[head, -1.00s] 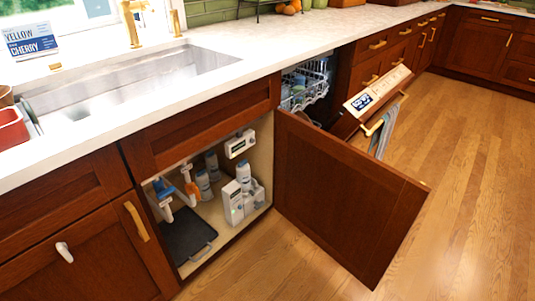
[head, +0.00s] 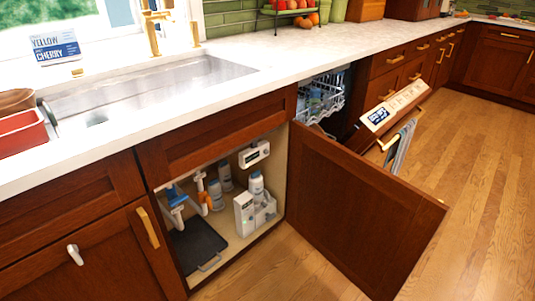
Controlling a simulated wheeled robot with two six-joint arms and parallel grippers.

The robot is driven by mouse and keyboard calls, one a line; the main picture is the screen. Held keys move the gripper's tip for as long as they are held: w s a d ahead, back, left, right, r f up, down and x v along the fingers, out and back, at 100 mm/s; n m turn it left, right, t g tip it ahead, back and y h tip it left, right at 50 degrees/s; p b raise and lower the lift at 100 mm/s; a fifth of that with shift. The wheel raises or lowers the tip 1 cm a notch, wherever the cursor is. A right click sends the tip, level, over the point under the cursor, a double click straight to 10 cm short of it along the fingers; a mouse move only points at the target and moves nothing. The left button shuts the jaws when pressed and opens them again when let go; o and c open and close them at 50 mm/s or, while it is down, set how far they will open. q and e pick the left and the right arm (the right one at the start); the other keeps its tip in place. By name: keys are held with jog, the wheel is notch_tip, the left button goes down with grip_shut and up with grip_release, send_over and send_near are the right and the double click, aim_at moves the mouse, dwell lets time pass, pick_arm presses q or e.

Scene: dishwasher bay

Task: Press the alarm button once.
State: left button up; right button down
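A small white box with a dark display (head: 254,154) is mounted high on the inner right wall of the open under-sink cabinet. It looks like the alarm unit, but its button is too small to make out. The open cabinet door (head: 360,215) swings out to the right of it. Neither of my grippers shows in the head view.
Inside the cabinet are white bottles (head: 257,186), a white caddy (head: 245,213), pipes with a blue and an orange part, and a dark tray (head: 198,246). The dishwasher (head: 322,97) stands partly open behind the door. The wooden floor (head: 470,200) at right is clear.

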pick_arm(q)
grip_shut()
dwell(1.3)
